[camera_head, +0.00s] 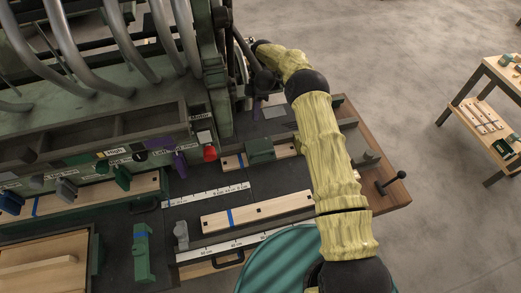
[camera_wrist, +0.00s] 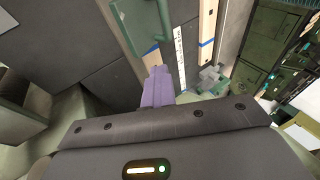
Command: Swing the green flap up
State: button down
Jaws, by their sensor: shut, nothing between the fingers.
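A green hinged-looking piece (camera_head: 260,150) sits across a short wooden slat on the dark bench, and it is the likeliest green flap. Its exact tilt is hard to tell. In the wrist view, a green part (camera_wrist: 133,27) shows just beyond the fingers, beside a wooden strip with blue tape. In the wrist view, the purple fingers (camera_wrist: 158,86) are together and empty. I cannot tell whether they touch the green part.
A longer wooden slat (camera_head: 258,212) and white rulers (camera_head: 207,194) lie on the bench. A green clamp (camera_head: 142,252) stands at the front left. A machine with grey pipes (camera_head: 120,50) rises at the left. A black-knobbed lever (camera_head: 392,183) is at the right edge.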

jog(key=shift+w+r, duration=0.1)
jog(key=shift+w+a+r+g+b, duration=0.15)
jog(key=shift+r+g+b, duration=0.1)
jog(key=shift+r, duration=0.25)
jog(key=shift+w+d+r+g+b, duration=0.1)
jog(key=shift+r+g+b, duration=0.1)
jog(key=shift+r, duration=0.25)
jog(key=c, duration=1.5)
grip_release()
